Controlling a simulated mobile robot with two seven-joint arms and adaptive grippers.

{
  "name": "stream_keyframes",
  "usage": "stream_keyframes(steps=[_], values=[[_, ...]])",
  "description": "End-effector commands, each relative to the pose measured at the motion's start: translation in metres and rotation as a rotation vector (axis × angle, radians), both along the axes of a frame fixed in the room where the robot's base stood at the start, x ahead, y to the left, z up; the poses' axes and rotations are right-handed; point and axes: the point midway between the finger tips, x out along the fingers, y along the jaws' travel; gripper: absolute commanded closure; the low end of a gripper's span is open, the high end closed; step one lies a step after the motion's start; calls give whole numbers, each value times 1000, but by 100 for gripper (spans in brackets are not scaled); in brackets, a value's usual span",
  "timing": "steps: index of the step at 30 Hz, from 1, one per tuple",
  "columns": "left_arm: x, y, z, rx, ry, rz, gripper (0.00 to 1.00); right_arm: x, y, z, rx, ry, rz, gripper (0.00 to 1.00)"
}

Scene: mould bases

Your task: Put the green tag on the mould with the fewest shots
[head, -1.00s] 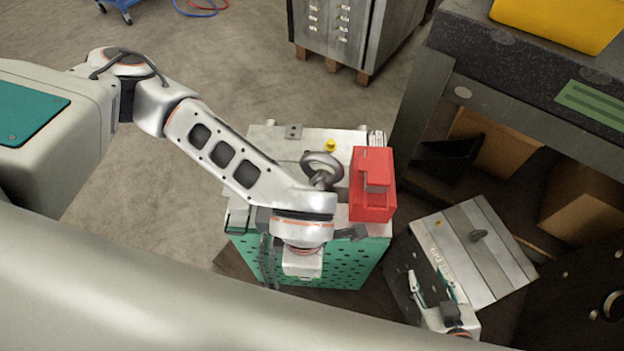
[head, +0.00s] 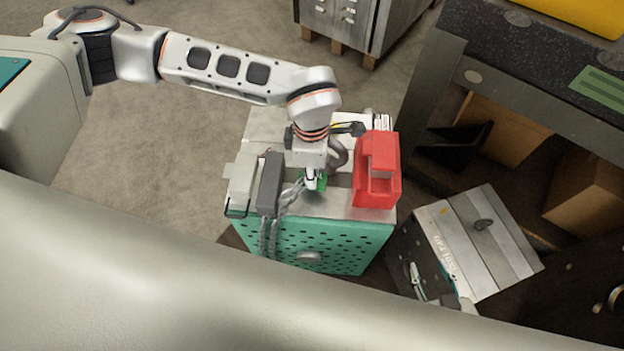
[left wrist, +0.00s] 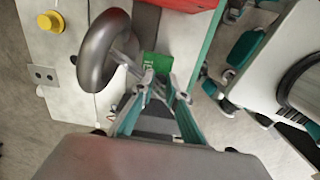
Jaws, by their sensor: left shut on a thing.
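My left gripper (head: 313,184) is shut on the green tag (head: 320,182), low over the pale metal top of the green-sided perforated unit (head: 345,245). In the left wrist view the green tag (left wrist: 157,65) shows at the fingertips (left wrist: 157,90), beside a thick grey ring (left wrist: 97,62). I cannot tell whether the tag touches the top. A grey mould (head: 490,235) with a ring and white lettering stands tilted in the picture at the right; the lettering is too small to read. My right gripper (head: 428,282) is partly hidden in front of this mould; its opening is unclear.
A red bin (head: 366,190) stands on the top, right of my left gripper. A dark grey block (head: 270,182) with chains is at its left. A yellow button (left wrist: 50,22) is on the top. A dark bench (head: 480,45) and cardboard boxes (head: 500,135) are at the right.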

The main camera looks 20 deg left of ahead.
Motion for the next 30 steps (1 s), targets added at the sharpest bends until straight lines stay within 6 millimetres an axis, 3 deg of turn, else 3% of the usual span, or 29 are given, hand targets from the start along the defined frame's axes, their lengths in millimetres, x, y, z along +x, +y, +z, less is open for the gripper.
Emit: stream_keyframes(steps=[6, 18, 19, 20, 30], values=[[-3, 0, -32, 2, 6, 0, 100, -2, -1, -6, -4, 4, 1, 60], [-1, 0, -35, 2, 2, 0, 100, 0, -2, -5, -6, 2, 1, 60], [-1, 0, -35, 1, 2, 0, 79, 0, -2, -5, -6, 2, 1, 60], [-1, 0, -34, 1, 2, 0, 71, 0, -2, -5, -6, 2, 1, 60], [-1, 0, -34, 1, 2, 0, 70, -1, -2, -6, -6, 3, 0, 60]])
